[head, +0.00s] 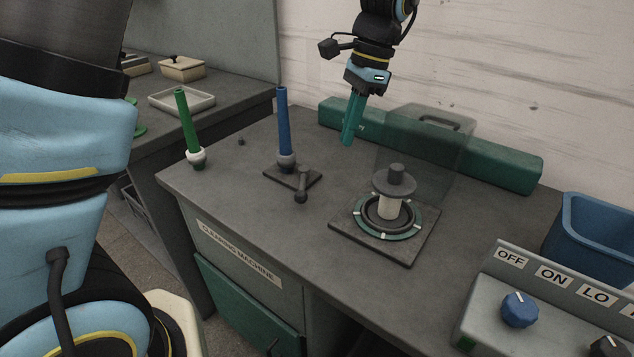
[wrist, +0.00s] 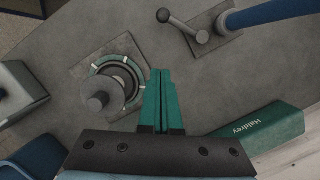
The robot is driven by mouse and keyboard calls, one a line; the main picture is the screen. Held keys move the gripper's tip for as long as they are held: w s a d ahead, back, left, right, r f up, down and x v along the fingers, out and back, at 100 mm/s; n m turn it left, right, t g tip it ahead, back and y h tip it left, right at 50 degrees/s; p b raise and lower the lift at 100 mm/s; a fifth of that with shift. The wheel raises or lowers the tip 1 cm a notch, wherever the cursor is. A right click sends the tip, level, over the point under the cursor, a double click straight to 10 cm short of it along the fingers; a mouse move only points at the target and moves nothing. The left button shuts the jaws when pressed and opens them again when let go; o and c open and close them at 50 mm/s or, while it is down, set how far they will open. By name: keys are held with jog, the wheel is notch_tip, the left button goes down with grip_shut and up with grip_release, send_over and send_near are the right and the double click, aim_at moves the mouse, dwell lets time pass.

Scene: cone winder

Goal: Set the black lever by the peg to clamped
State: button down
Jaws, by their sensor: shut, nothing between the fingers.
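The black lever (head: 302,187) is a short arm with a ball knob, on a small dark base plate (head: 273,175) beside the peg that carries a tall blue cone (head: 283,125). In the head view its knob points toward the front edge of the bench. In the wrist view the lever (wrist: 183,27) lies near the top, its knob toward the upper left, with the blue cone (wrist: 270,14) to its right. My gripper (head: 346,143) is above the bench, to the right of the blue cone, apart from the lever. Its teal fingers (wrist: 161,70) are together and empty.
A spindle with a round dark cap (head: 394,183) stands on a square plate, with a clear guard (head: 425,150) behind it. A green cone (head: 187,122) stands left. A green bar (head: 500,168) runs along the back. A switch panel (head: 560,290) and blue bin (head: 590,235) are right.

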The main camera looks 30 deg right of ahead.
aim_at(303, 184)
jog(key=p+x, duration=0.1)
jog(key=x, duration=0.9)
jog(key=shift+a+f, duration=0.15)
jog(key=shift+f, duration=0.05)
jog(key=a+p, duration=0.1)
jog(key=a, duration=0.1)
jog(key=shift+w+a, duration=0.15)
jog(key=shift+a, duration=0.15)
jog(key=shift+w+a+f, duration=0.1)
jog(key=shift+a+f, duration=0.15)
jog(key=shift+a, duration=0.35)
